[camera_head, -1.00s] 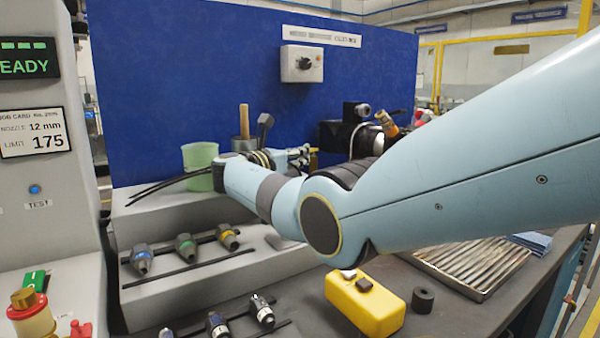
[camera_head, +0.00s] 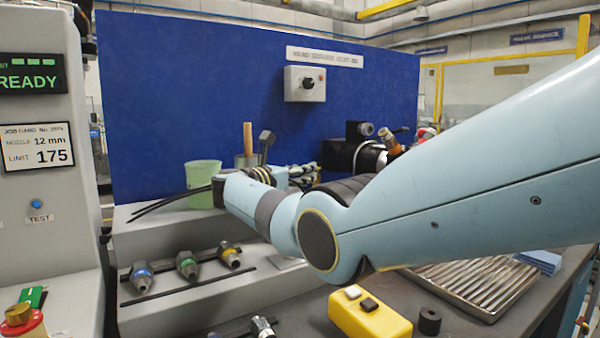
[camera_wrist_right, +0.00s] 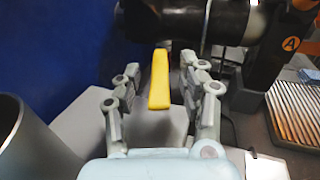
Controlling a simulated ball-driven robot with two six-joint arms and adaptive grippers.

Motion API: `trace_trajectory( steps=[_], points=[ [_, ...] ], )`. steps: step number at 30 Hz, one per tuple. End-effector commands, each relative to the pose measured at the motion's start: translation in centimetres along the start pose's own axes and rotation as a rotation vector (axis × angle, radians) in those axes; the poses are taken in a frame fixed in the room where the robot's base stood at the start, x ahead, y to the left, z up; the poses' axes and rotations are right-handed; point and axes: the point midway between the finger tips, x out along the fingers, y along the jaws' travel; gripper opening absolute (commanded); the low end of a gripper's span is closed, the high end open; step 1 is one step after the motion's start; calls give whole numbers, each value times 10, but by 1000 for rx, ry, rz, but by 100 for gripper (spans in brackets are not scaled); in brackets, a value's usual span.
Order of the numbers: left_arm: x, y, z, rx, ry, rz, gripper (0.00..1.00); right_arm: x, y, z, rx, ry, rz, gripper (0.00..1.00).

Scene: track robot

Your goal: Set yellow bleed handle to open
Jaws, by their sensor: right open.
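The yellow bleed handle (camera_wrist_right: 159,80) shows in the right wrist view as an upright yellow bar below a dark cylinder. My right gripper (camera_wrist_right: 162,84) is open, with one finger on each side of the handle and gaps visible on both sides. I cannot tell how deep the handle sits between the fingers. In the head view my right gripper (camera_head: 302,174) is beside the black cylinder (camera_head: 368,158) at the back of the bench; its own wrist and fingers hide most of the handle there. My left gripper is not in view.
A green cup (camera_head: 203,180) stands left of my right gripper. Several nozzles lie on the grey step, including a green-banded one (camera_head: 187,265). A yellow box (camera_head: 368,316) and a ribbed tray (camera_head: 475,285) are in front. A blue panel (camera_head: 200,90) stands behind.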

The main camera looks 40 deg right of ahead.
Motion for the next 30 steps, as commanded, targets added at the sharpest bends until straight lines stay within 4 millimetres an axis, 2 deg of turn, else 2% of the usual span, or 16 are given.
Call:
trace_trajectory(
  steps=[5,15,18,22,30],
  points=[
    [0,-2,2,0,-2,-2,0,0,0,9,3,-1,0,41],
    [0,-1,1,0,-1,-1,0,0,0,75,4,-1,0,41],
    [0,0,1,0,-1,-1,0,0,0,89,2,0,0,41],
    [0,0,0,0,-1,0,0,0,0,98,1,0,0,41],
    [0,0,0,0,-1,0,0,0,0,100,-1,0,0,41]
  ],
)
